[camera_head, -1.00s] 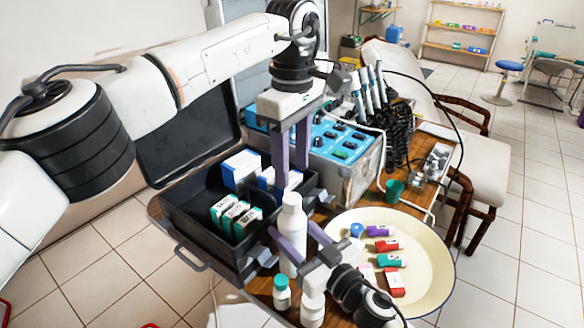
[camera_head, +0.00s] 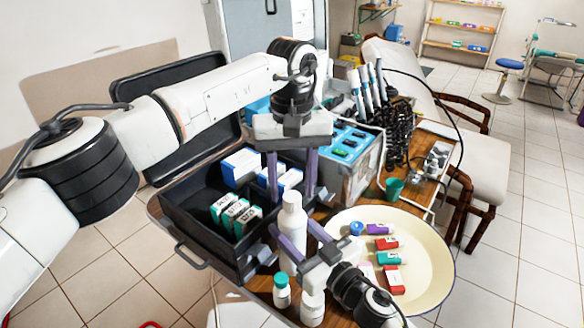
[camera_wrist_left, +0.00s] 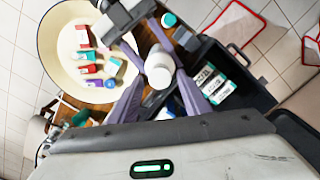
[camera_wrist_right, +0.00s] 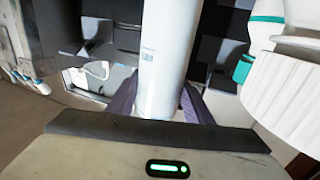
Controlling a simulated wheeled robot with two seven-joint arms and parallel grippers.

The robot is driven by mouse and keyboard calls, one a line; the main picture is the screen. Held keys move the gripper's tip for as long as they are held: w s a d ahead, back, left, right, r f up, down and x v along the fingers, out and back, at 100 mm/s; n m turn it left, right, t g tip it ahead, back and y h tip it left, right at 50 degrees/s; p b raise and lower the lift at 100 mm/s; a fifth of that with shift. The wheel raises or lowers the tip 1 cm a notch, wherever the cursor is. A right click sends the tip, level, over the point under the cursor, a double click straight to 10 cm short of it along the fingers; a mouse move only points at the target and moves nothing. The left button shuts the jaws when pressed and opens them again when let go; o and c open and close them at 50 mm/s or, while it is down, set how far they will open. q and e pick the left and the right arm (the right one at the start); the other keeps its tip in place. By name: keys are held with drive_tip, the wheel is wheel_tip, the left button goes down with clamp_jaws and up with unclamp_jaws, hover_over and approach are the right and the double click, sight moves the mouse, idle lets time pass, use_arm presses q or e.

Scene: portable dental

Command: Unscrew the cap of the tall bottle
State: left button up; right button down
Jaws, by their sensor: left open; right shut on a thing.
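The tall white bottle (camera_head: 291,232) stands upright at the front of the table, beside the black case. Its white cap (camera_head: 291,198) is on top and shows from above in the left wrist view (camera_wrist_left: 159,70). My right gripper (camera_head: 291,243) is shut on the bottle's body, below the cap; the bottle also fills the middle of the right wrist view (camera_wrist_right: 165,60). My left gripper (camera_head: 291,196) points down, open, with its two purple fingers above and behind the cap. In the left wrist view the cap lies between the finger lines, apart from both fingers.
A cream basin (camera_head: 436,285) with small coloured boxes and tubes is on the right. The black case (camera_head: 180,215) holds several boxes on the left. A teal-capped small bottle (camera_head: 282,292) and a white bottle (camera_head: 312,310) stand close in front. A blue-topped control unit (camera_head: 355,165) is behind.

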use_arm(q)
drive_tip(key=shift+f, duration=1.2)
